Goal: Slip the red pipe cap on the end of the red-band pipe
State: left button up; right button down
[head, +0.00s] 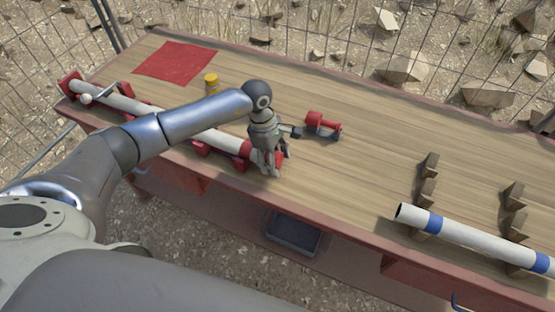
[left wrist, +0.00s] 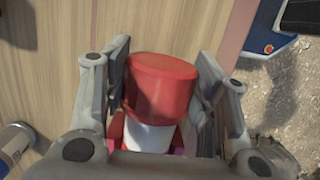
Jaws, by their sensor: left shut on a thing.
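The white red-band pipe (head: 208,130) lies along the table's left front edge, in red supports. Its red band (head: 240,147) shows just left of my left gripper (head: 275,165). That gripper points down at the pipe's right end and is shut on the red pipe cap (head: 281,160). In the left wrist view the cap (left wrist: 160,88) sits between both fingers (left wrist: 163,90), with the white pipe end (left wrist: 150,135) directly against its lower edge. The cap looks lined up or nearly so. I cannot tell whether it is around the pipe end or only touching it. My right gripper is not in view.
A red tool (head: 323,123) lies right of the gripper. A blue-band pipe (head: 470,238) rests at the right by wooden notched supports (head: 427,180). A yellow-topped item (head: 211,84) and red cloth (head: 175,61) are at the back left. The table's middle is clear.

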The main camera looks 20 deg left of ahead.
pick_arm(q)
jog(key=o, duration=0.9)
jog(key=shift+a, duration=0.1)
